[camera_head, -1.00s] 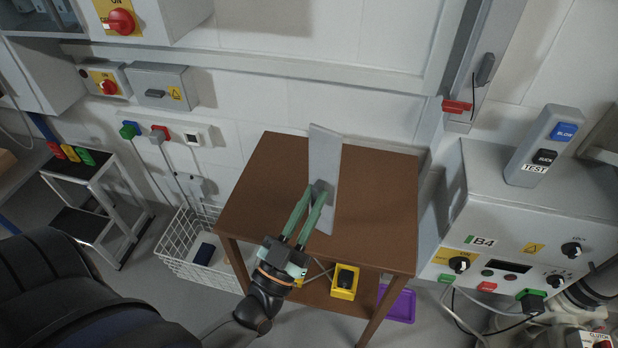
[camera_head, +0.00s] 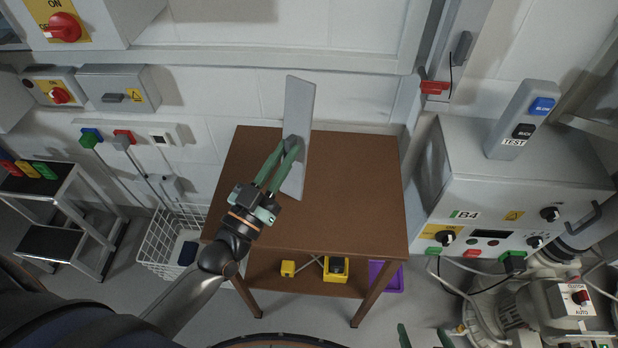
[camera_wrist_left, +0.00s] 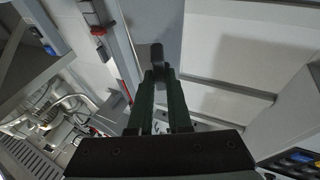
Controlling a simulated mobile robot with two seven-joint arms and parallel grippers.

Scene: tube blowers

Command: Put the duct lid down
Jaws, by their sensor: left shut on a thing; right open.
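The duct lid (camera_head: 299,105) is a flat, pale grey, rectangular panel. In the head view it stands on edge, tilted, over the back part of the brown table (camera_head: 350,200). I cannot tell whether its lower edge touches the tabletop. My left gripper (camera_head: 288,148) is shut on the lid near its middle.
The tabletop is otherwise bare. The shelf below holds yellow items (camera_head: 335,268), with a purple bin (camera_head: 386,276) beside it. A white wire basket (camera_head: 168,245) stands left, the B4 machine (camera_head: 490,205) right, and the wall close behind.

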